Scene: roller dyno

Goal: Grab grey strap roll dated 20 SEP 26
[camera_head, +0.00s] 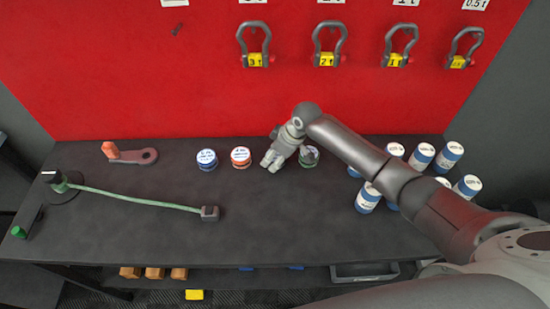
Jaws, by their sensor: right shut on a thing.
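My right gripper (272,160) reaches in from the right and is low over the dark bench, in a row of strap rolls. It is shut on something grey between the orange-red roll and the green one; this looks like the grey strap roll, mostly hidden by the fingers. Its label and date cannot be read. A blue roll (207,165) and an orange-red roll (241,163) stand left of the gripper. A green roll (308,162) stands right of it, partly covered by a dark grey part. My left gripper is not in view.
Several blue-and-white cans (421,156) stand on the bench's right, under and beside my right arm. Shackles (328,42) hang on the red wall. The front middle is clear.

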